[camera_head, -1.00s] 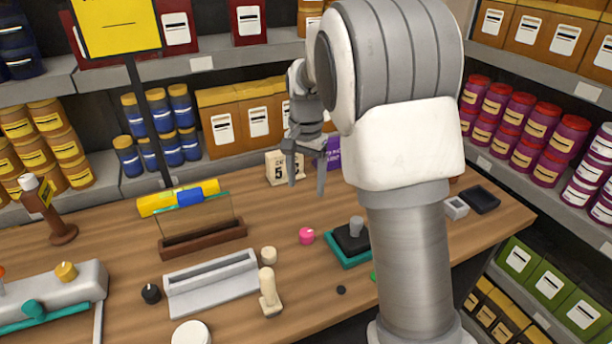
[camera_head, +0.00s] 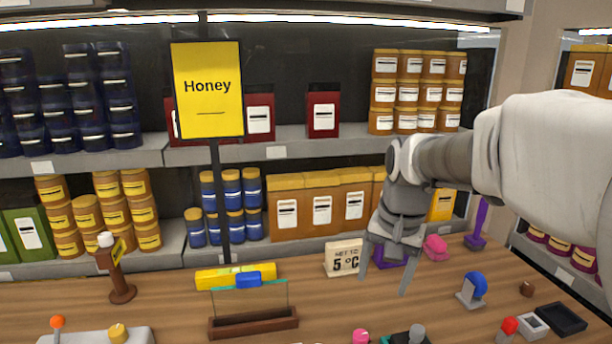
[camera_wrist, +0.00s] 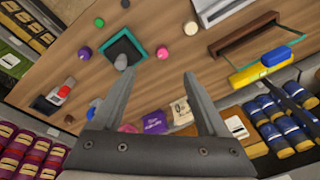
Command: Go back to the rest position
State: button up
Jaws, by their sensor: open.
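My gripper (camera_head: 384,280) hangs above the wooden table in the head view, jaws spread apart with nothing between them. It points down, in front of the shelves and to the right of the "5 °C" sign. In the wrist view my gripper's two fingers (camera_wrist: 160,92) are apart and empty, with the table below them. My arm reaches in from the right side of the head view.
The table (camera_head: 170,310) holds a sign (camera_head: 344,258), a glass-fronted stand (camera_head: 252,318), a blue-topped piece (camera_head: 473,288), a pink piece (camera_head: 435,247) and a black tray (camera_head: 560,319). A Honey sign (camera_head: 207,88) stands on a pole. Stocked shelves line the back.

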jog(key=s+n+t, duration=0.3)
jog(key=s+n, duration=0.2)
jog(key=s, duration=1.2)
jog(key=shift+s+r+t, duration=0.3)
jog(key=shift+s+r, duration=0.05)
jog(key=shift+r, duration=0.1)
